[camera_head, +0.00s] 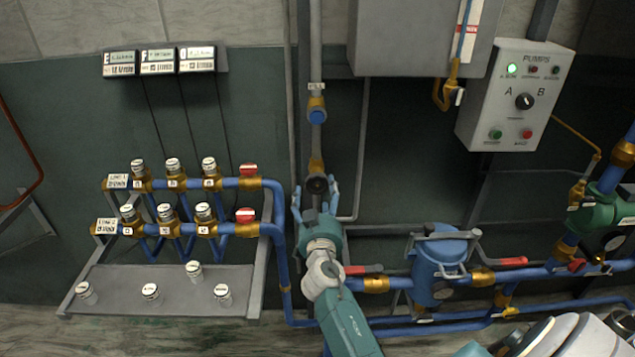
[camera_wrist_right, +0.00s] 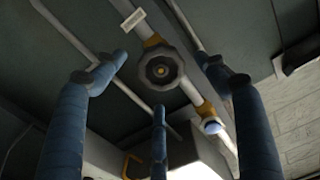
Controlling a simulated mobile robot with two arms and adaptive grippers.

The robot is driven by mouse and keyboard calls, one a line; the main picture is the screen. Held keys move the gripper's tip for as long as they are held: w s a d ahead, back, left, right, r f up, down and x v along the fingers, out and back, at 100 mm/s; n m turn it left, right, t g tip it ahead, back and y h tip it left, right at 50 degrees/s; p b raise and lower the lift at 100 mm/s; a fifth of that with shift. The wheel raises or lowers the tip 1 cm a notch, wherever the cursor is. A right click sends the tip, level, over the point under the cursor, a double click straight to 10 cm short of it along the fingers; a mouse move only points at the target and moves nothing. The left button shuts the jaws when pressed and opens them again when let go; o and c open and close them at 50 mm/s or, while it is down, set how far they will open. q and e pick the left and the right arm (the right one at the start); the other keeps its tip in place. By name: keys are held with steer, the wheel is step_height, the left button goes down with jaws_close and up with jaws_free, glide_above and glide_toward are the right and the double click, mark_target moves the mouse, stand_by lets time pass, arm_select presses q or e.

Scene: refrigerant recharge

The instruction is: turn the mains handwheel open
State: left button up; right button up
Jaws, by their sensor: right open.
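The mains handwheel (camera_head: 317,184) is a dark round wheel on the vertical pipe in the middle of the head view. In the right wrist view the blue fingers of the gripper (camera_wrist_right: 150,75) stand left, right and below the wheel, with visible gaps; I see no contact.
A blue strainer pot (camera_head: 437,265) and red-handled valves sit on the pipes to the right. A valve manifold (camera_head: 190,184) and a grey shelf (camera_head: 120,283) with several white-topped caps stand left. A grey pump box (camera_head: 515,95) and a large cabinet (camera_head: 410,40) hang above right.

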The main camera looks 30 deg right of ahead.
mark_target(317, 187)
steer(key=x, duration=0.5)
steer(key=shift+a, duration=0.1)
steer(key=shift+f, duration=0.1)
steer(key=c, duration=1.1)
